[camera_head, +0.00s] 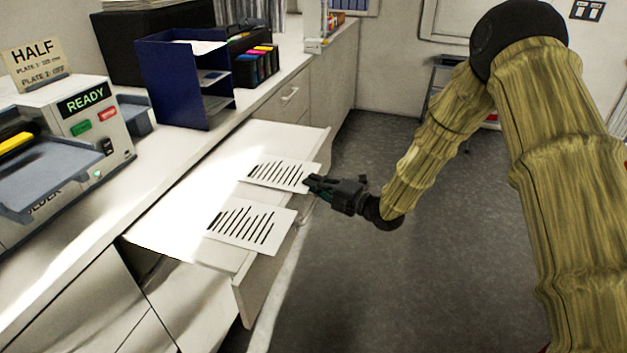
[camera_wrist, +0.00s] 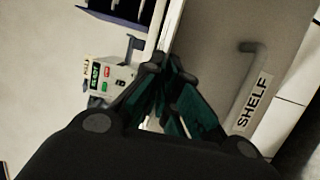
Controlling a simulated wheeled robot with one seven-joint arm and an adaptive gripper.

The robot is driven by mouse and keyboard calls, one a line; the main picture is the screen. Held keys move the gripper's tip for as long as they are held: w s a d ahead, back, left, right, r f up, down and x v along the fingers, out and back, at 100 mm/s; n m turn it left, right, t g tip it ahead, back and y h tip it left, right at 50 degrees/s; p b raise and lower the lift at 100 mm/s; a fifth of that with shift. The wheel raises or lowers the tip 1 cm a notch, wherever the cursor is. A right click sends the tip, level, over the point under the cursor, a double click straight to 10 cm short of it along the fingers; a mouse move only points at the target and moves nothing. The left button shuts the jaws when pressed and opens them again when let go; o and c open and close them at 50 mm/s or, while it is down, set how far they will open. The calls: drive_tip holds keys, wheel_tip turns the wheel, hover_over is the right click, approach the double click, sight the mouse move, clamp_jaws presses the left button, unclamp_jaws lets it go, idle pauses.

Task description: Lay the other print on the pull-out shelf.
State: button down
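The pull-out shelf (camera_head: 275,137) is a white board drawn out from under the counter. Two white prints with black slanted bars lie on it, a far print (camera_head: 283,175) and a near print (camera_head: 251,225). Both reach to or slightly past the shelf's outer edge. My gripper (camera_head: 311,184) is at the outer edge of the far print, its fingertips overlapping that edge. In the wrist view, my gripper's fingers (camera_wrist: 162,64) come together at a thin pale edge and look shut on it. The shelf front with its handle and "SHELF" label (camera_wrist: 252,101) is beside them.
A machine with a "READY" display (camera_head: 83,99) and a "HALF" sign (camera_head: 33,63) stands on the counter at left. A blue paper rack (camera_head: 173,82) and ink cartridges (camera_head: 258,66) stand behind. Open grey floor (camera_head: 440,270) lies right of the shelf.

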drive_tip(key=shift+f, duration=0.1)
drive_tip(key=c, duration=1.6)
unclamp_jaws()
drive_tip(key=shift+o, duration=0.2)
drive_tip(key=v, duration=1.2)
drive_tip(key=shift+f, duration=0.1)
